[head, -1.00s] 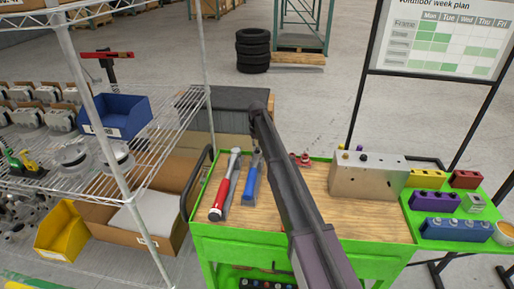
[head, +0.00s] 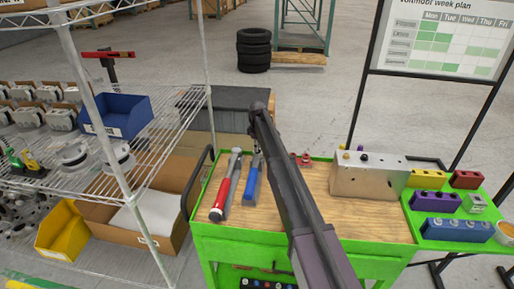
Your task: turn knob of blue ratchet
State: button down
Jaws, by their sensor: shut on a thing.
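The blue ratchet (head: 250,186) lies on the wooden top of the green cart, its blue handle toward me and its head at the far end. My dark arm crosses the view from the lower right and hides the area right of the ratchet. My gripper (head: 259,150) is down at the ratchet's head end, mostly hidden by my own arm. It is shut on the ratchet there. The knob itself is too small and covered to make out.
A red-handled tool (head: 226,190) lies close left of the ratchet. A small red part (head: 301,159) lies right of my arm. A metal box (head: 366,176) stands on the cart's right. A wire shelf (head: 165,130) stands left. Bare wood (head: 330,213) shows right of my arm.

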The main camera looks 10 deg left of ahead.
jog(key=shift+n, duration=1.3)
jog(key=shift+s, duration=0.1)
jog(key=c, duration=0.7)
grip_release()
jog(key=shift+m, duration=0.3)
